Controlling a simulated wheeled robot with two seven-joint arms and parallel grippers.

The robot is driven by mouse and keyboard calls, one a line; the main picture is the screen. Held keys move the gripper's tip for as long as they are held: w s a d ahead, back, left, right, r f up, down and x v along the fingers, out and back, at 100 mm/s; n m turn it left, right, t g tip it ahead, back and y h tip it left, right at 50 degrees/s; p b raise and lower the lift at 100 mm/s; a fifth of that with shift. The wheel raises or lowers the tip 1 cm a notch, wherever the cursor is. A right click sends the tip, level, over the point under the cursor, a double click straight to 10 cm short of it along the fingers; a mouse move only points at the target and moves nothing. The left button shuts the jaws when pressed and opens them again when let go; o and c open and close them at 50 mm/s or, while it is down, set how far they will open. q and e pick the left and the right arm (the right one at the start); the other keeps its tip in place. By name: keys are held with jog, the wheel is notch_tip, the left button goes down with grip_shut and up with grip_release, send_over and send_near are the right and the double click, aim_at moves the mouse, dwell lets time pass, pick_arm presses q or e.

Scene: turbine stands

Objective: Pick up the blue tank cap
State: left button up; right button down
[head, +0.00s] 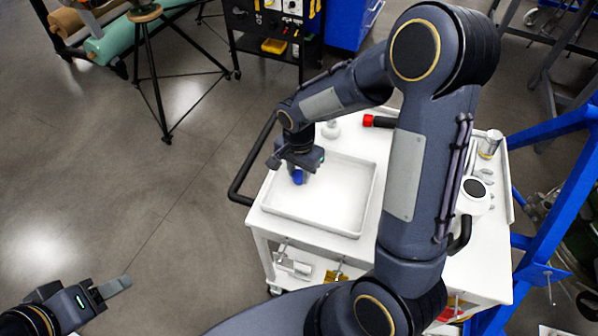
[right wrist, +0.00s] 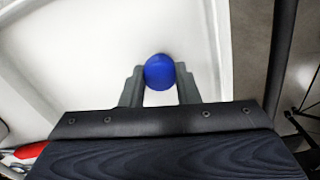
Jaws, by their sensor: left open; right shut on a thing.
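The blue tank cap (head: 298,177) is a small round blue piece at the far left part of a white tray (head: 345,232) on a white cart. It also shows in the right wrist view (right wrist: 159,72), between the two fingertips. My right gripper (head: 303,172) points down over the tray and is shut on the cap; its fingers (right wrist: 159,85) touch the cap on both sides. Whether the cap touches the tray floor, I cannot tell. My left gripper (head: 122,284) is open and empty over the floor at the lower left, far from the cap.
The cart top holds a red and black item (head: 378,121), a silver can (head: 490,144) and a white cylinder (head: 473,195). A dark handle (head: 240,178) juts from the cart's left side. Blue framework (head: 560,205) stands at the right.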

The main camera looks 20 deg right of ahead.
aim_at(299, 174)
notch_tip(299, 174, up, 3)
jog(key=shift+r+p, duration=0.1)
jog(key=shift+p, duration=0.85)
jog(key=s+a+r+p, duration=0.1)
jog(key=s+r+p, duration=0.1)
jog(key=s+r, duration=0.2)
jog(key=s+a+r+p, duration=0.1)
jog(key=s+r+p, duration=0.2)
jog(key=s, duration=0.7)
jog(key=shift+r, duration=1.05)
jog(key=shift+w, duration=0.1)
jog(key=c, duration=1.7)
grip_release()
jog(key=shift+c, duration=0.2)
grip_shut()
